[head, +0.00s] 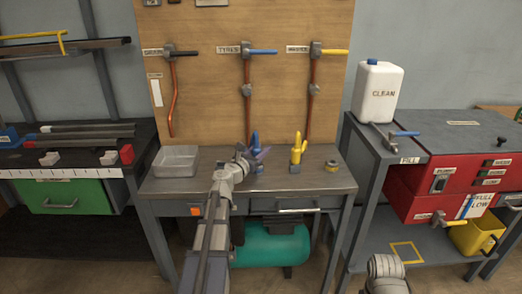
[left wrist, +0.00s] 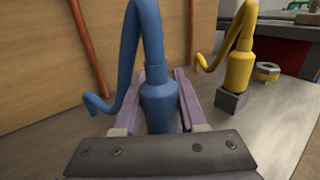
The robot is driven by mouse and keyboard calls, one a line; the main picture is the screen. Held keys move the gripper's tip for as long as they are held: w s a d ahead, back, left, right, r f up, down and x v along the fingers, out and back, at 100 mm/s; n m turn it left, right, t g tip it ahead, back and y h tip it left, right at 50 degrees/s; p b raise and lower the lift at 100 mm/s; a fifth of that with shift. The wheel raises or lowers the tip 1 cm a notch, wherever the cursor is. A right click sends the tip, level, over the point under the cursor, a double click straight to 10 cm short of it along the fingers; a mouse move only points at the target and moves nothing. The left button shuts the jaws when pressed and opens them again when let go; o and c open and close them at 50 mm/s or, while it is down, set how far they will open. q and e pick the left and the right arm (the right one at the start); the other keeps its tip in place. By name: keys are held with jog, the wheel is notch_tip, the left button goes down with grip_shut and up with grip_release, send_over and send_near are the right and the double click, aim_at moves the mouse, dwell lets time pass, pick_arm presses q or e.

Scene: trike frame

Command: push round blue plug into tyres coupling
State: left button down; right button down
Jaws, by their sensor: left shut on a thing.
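The round blue plug (head: 255,138) stands upright over the bench, in front of the board. My left gripper (head: 252,156) is shut on it. In the left wrist view the blue plug (left wrist: 160,103) sits between the two pale purple fingers, its curved hose rising from the top. Its lower end is hidden behind the gripper body, so I cannot tell whether it touches a holder. The tyres coupling (head: 247,90) is a small grey fitting on the copper pipe under the TYRES label, above the plug and apart from it. My right gripper is out of view.
A grey tray (head: 176,161) lies on the bench's left. Two other pipes hang on the board (head: 205,100). A red-drawer cabinet (head: 459,178) stands right.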

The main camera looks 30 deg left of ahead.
pick_arm(q)
jog(key=shift+f, duration=0.25)
jog(key=shift+c, duration=1.9)
grip_release()
jog(key=shift+s, duration=0.1)
jog(key=s, duration=0.7)
jog(key=shift+s+a, duration=0.15)
jog(key=shift+s, duration=0.2)
